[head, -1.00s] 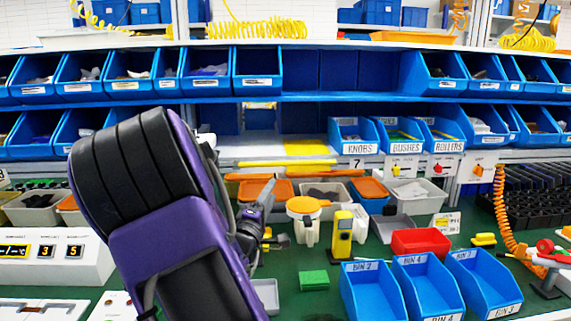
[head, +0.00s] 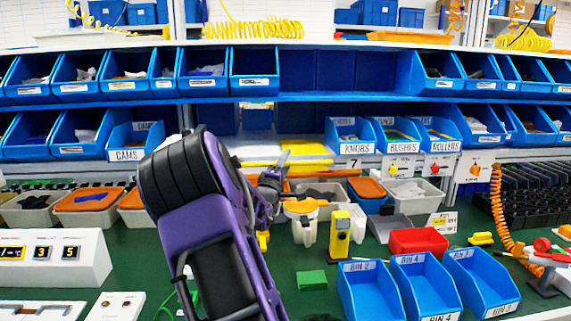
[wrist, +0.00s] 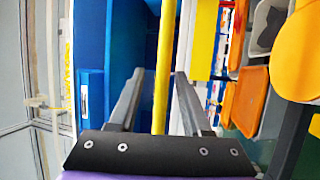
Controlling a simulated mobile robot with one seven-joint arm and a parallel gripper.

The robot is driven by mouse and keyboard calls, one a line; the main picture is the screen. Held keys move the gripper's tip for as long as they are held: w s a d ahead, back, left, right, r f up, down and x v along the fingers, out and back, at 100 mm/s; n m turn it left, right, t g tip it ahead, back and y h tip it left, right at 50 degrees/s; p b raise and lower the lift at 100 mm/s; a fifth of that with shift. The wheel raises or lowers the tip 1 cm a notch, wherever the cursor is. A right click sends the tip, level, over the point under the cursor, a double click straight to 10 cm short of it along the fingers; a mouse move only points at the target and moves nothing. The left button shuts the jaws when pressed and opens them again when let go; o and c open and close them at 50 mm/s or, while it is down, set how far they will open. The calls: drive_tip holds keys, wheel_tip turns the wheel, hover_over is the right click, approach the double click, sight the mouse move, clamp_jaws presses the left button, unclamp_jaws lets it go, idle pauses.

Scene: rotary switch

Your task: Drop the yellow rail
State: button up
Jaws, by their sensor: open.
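The yellow rail (wrist: 163,50) is a long thin bar that runs between the two grey fingers of my gripper (wrist: 159,75) in the wrist view. My gripper is open, with a gap showing beside the rail, so I cannot tell whether either finger touches it. In the head view, my gripper (head: 281,162) is at the front edge of the lower shelf, partly hidden by my arm. A long yellow strip (head: 318,162) lies behind it there; I cannot tell whether this is the same rail. A yellow plate (head: 305,147) lies behind the strip.
Blue bins labelled KNOBS (head: 351,138) and BUSHES (head: 396,135) stand right of the gripper, and the CAMS bin (head: 133,140) stands left. Orange-lidded trays (head: 88,199) line the bench below. A green block (head: 312,280) lies on fairly clear green bench.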

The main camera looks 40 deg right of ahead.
clamp_jaws()
drive_tip(key=shift+f, duration=0.1)
drive_tip(key=f+b, duration=0.1)
drive_tip(key=b, duration=0.1)
drive_tip(key=shift+h+b, duration=0.3)
drive_tip(key=shift+h, duration=0.1)
drive_tip(key=b, duration=0.1)
drive_tip(key=m+t+h+b, duration=0.1)
drive_tip(key=shift+s+a+f+b, duration=0.1)
drive_tip(key=shift+s+f+b, duration=0.05)
drive_tip(key=shift+f+b, duration=0.2)
drive_tip(key=shift+s+r+m+h, duration=0.1)
drive_tip(key=shift+m+h, duration=0.6)
drive_tip(key=shift+h, duration=0.3)
drive_tip(key=shift+m+h, duration=0.3)
unclamp_jaws()
drive_tip(key=shift+a, duration=0.1)
